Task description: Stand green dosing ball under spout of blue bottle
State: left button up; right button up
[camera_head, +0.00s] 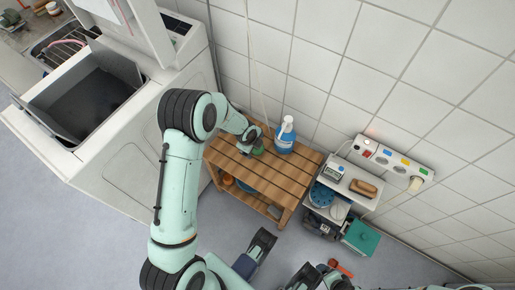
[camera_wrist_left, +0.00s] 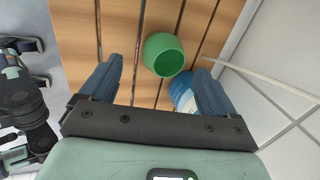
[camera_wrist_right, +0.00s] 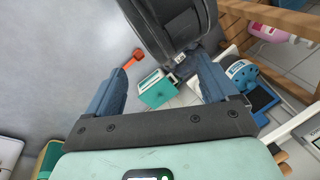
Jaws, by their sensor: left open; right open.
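The green dosing ball (camera_head: 257,150) is on the wooden slatted bench, just left of the blue bottle (camera_head: 284,143). The bottle stands upright with a white top; its spout is too small to make out clearly. My left gripper (camera_head: 250,136) is over the bench at the ball. In the left wrist view, the ball (camera_wrist_left: 160,48) shows its open mouth and lies ahead, between the lines of my open, empty left fingers (camera_wrist_left: 157,68). The bottle (camera_wrist_left: 182,92) is partly hidden by the right-hand finger. My right gripper (camera_wrist_right: 161,66) is open and empty, away from the bench.
The wooden bench (camera_head: 285,181) stands against the tiled wall. A washing machine (camera_head: 145,150) with its lid up is on the left. A small white stand (camera_head: 350,182) with a brush (camera_head: 364,188) is right of the bench. A teal box (camera_head: 362,238) is further right.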

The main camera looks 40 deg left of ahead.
pick_arm(q)
jog(key=b+x, duration=0.1)
jog(key=x, duration=0.4)
jog(key=shift+w+b, duration=0.25)
jog(key=shift+b, duration=0.1)
pick_arm(e)
jog(key=w+f, duration=0.1)
jog(key=w+d, duration=0.1)
jog(key=shift+w+d+f+t+h, duration=0.15)
jog(key=shift+w+f+t+h, duration=0.15)
jog(key=shift+w+f+t, duration=0.1)
jog(key=shift+s, duration=0.1)
pick_arm(q)
jog(key=c, duration=1.2)
jog(key=shift+r, duration=0.1)
notch_tip(320, 180, up, 20)
jog(key=p, duration=0.5)
pick_arm(e)
jog(key=s+a+r+g+y, duration=0.1)
jog(key=s+a+r+g, duration=0.1)
jog(key=s+r, duration=0.3)
jog(key=s+a, duration=0.1)
jog(key=s, duration=0.1)
jog(key=shift+s+a+r, duration=0.3)
jog(key=shift+a+r, duration=0.05)
